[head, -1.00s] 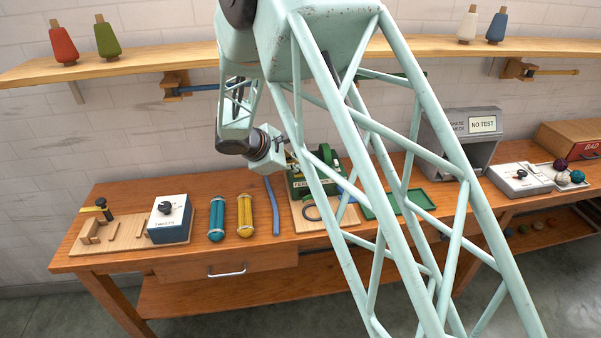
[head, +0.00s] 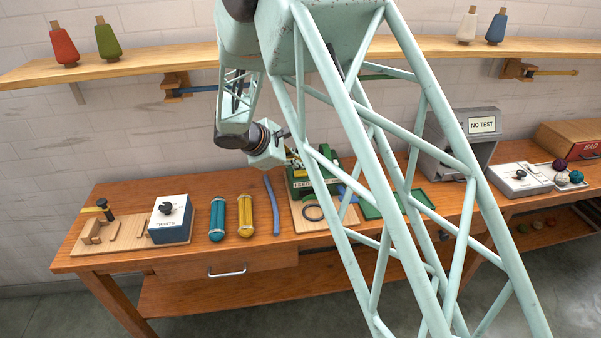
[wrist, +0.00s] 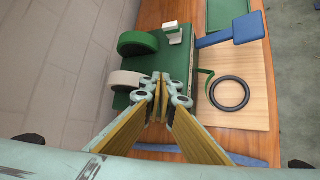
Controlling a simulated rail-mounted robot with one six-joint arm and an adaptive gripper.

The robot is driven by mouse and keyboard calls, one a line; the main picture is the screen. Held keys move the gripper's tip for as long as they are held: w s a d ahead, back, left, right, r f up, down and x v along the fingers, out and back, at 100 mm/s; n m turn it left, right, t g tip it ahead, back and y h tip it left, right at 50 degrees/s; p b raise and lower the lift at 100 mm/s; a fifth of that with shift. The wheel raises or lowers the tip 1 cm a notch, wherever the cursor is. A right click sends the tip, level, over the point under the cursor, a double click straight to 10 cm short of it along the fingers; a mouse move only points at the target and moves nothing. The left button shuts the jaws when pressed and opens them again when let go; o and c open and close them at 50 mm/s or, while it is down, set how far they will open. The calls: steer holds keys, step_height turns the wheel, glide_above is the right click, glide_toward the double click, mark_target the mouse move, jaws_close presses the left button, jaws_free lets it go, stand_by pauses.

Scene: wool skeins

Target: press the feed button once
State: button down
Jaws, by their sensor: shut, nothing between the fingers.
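The green feeding machine (head: 301,185) stands on a wooden board on the bench, with a partly covered label on its front. In the wrist view its green body (wrist: 190,60) carries a green wheel (wrist: 138,43) and a pale wheel (wrist: 124,80). My gripper (head: 292,160) is shut and empty, above the machine's left part. In the wrist view my gripper's fingertips (wrist: 160,84) meet over the green body near the pale wheel; contact cannot be told. I cannot make out the feed button in either view.
A blue lever (wrist: 230,32) sticks out of the machine, and a black ring (wrist: 230,92) lies on the board. A green tray (head: 420,201) lies right.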

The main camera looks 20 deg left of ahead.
mark_target(301, 173)
steer(key=shift+r, duration=0.15)
steer(key=shift+r+p, duration=1.1)
steer(key=shift+r, duration=1.25)
steer(key=shift+d, duration=0.1)
